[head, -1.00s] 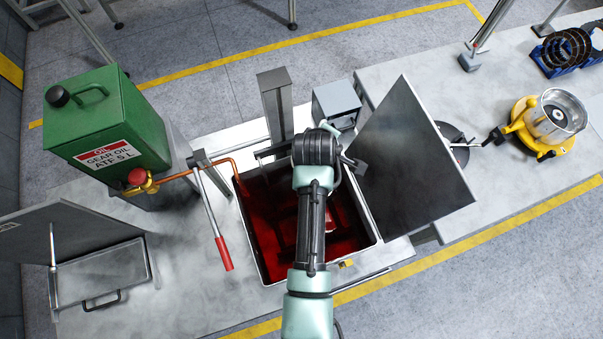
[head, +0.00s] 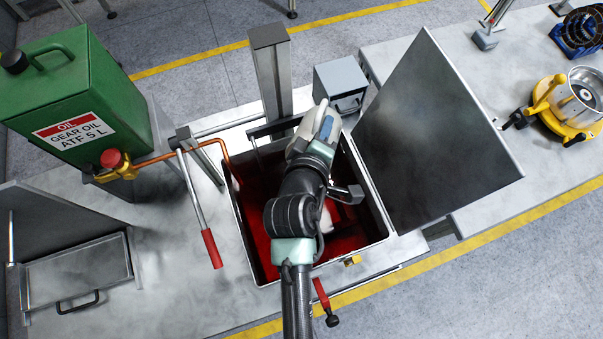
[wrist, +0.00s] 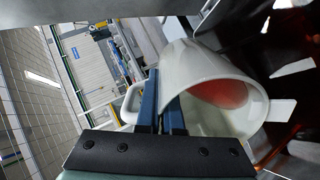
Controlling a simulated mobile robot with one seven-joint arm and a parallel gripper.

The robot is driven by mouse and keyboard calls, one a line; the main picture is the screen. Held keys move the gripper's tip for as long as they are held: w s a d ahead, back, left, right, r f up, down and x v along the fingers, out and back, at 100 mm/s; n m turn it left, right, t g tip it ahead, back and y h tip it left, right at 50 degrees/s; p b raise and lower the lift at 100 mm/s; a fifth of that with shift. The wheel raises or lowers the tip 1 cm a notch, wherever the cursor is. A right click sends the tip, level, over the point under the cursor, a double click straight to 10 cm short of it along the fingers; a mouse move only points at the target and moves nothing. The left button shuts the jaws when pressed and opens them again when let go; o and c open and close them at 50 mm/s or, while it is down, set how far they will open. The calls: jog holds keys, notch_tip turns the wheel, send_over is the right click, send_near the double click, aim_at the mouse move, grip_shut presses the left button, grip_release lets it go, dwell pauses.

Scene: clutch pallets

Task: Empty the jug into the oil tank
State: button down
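The oil tank (head: 237,235) is an open rectangular metal tank with dark red oil inside, in the middle of the head view. My gripper (head: 326,127) is above its far part. The white jug (wrist: 200,60) shows in the wrist view, lying tilted with its round mouth facing the camera side; its inside looks reddish. The blue fingers of my gripper (wrist: 160,105) are close together at the jug's handle and look shut on it. In the head view my arm hides most of the jug. Whether oil runs from the jug cannot be seen.
The tank's raised metal lid (head: 430,130) stands at its right. A metal post (head: 270,75) and a grey box (head: 340,85) stand behind. A red-handled lever (head: 211,248), a copper pipe (head: 205,148) and a green oil can (head: 70,100) are at the left.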

jog(key=shift+s+r+b, duration=0.1)
jog(key=shift+r+b, duration=0.1)
jog(key=shift+b, duration=0.25)
jog(key=shift+s+a+r+t+b, duration=0.25)
jog(key=shift+t+b, duration=0.45)
jog(key=shift+b, duration=0.45)
jog(key=f+b, duration=0.1)
jog(key=b, duration=0.1)
jog(key=f+b, duration=0.1)
jog(key=b, duration=0.1)
jog(key=shift+s+f+t+h+b, duration=0.2)
jog(key=shift+s+t+h+b, duration=0.1)
jog(key=shift+s+b, duration=0.2)
jog(key=shift+b, duration=0.25)
jog(key=shift+f+t+b, duration=0.3)
jog(key=shift+f+b, duration=0.05)
jog(key=shift+b, duration=0.4)
jog(key=shift+f, duration=0.1)
jog(key=shift+f+b, duration=0.35)
jog(key=shift+b, duration=0.6)
